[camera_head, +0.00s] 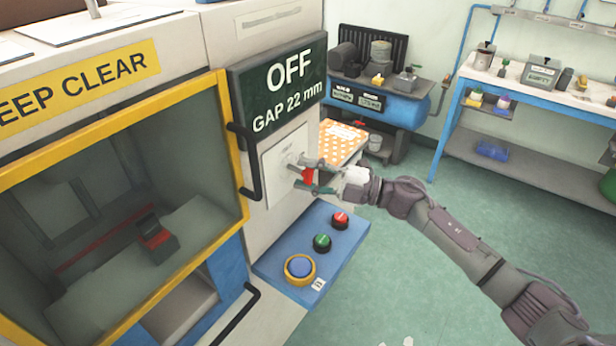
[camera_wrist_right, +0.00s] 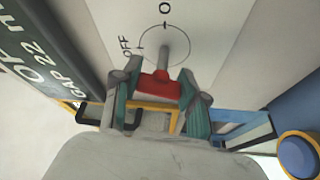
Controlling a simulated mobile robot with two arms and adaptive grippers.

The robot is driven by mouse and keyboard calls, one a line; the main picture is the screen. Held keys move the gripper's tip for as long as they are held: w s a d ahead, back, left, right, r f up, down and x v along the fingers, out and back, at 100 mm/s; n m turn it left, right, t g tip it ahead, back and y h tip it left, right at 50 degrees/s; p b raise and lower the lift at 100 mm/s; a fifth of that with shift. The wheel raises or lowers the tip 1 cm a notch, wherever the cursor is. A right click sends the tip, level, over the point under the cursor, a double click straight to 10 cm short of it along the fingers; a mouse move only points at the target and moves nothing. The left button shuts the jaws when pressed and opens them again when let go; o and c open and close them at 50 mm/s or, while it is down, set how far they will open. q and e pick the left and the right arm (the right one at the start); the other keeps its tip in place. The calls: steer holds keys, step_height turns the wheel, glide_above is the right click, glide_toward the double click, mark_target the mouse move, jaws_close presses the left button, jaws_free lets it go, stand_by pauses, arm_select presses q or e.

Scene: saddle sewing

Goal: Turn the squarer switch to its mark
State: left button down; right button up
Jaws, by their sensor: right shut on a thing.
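The squarer switch (camera_head: 308,176) has a red handle on a grey stem, on a pale plate (camera_head: 272,165) on the machine's front. In the right wrist view, the red handle (camera_wrist_right: 160,86) sits between my fingers. A thin circle is drawn around the stem, with "OFF" at its left and a tick with an "O"-like letter at the top. The stem slants up toward the top tick. My right gripper (camera_head: 311,178) is shut on the red handle. My left gripper is not in view.
A dark display (camera_head: 280,84) above the plate reads "OFF" and "GAP 22 mm". A blue ledge (camera_head: 330,250) below carries red, green and blue buttons. Black handles (camera_head: 245,160) stick out beside the plate. A yellow-framed window (camera_head: 237,150) is at left. Open floor lies right.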

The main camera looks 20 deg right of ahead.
steer(key=shift+n+g+h, duration=0.4)
steer(key=shift+n, duration=1.2)
steer(key=shift+f, duration=0.1)
steer(key=o, duration=1.2)
steer(key=shift+c, duration=0.2)
steer(key=shift+d, duration=0.1)
steer(key=v, duration=1.2)
steer(key=shift+s, duration=0.1)
